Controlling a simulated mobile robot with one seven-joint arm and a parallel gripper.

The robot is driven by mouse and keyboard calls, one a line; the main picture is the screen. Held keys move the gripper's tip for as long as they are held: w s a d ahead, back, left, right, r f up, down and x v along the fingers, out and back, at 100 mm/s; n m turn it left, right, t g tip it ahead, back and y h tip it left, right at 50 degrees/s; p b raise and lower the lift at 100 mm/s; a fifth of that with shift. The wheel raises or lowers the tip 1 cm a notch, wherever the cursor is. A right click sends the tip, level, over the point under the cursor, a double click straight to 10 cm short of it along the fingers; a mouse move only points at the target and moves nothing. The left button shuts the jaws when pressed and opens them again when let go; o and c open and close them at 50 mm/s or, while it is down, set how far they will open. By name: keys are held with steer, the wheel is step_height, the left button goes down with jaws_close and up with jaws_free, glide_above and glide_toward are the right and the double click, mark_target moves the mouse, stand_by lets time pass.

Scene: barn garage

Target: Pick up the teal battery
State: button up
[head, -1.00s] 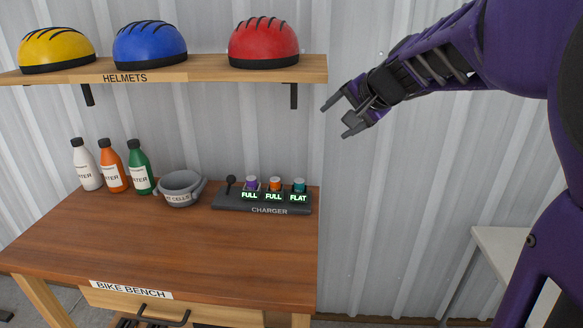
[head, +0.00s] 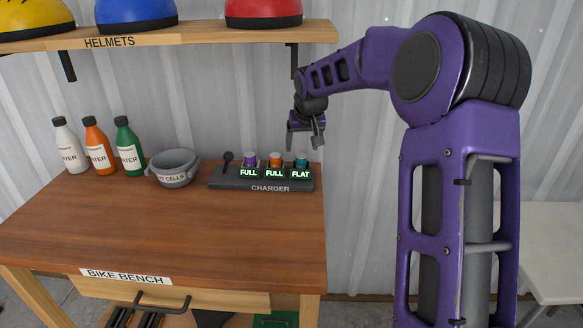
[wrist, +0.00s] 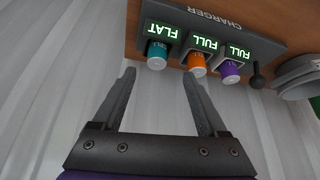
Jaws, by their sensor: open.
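The teal battery (head: 301,160) stands in the rightmost slot of the dark charger (head: 225,181), behind a lit label reading FLAT. In the wrist view the teal battery (wrist: 157,55) shows beyond my fingertips, near the left one. My gripper (head: 306,143) is open and empty, pointing down just above the charger's right end. In the wrist view its two fingers (wrist: 158,75) are spread apart with nothing between them. An orange battery (head: 275,159) and a purple battery (head: 250,159) stand in the other slots, both labelled FULL.
A lever (head: 227,160) rises at the charger's left end. A grey bowl (head: 172,179), apparently labelled for cells, and several bottles (head: 98,152) stand to the left. The helmet shelf (head: 180,36) hangs above. The bench front (head: 190,235) is clear.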

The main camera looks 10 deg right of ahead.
mark_target(302, 155)
steer(key=x, duration=0.3)
steer(key=b+x, duration=0.1)
steer(key=x, duration=0.3)
steer(key=shift+w+d+f, duration=0.15)
steer(key=shift+w+d, duration=0.05)
steer(key=shift+w, duration=0.25)
jaws_close()
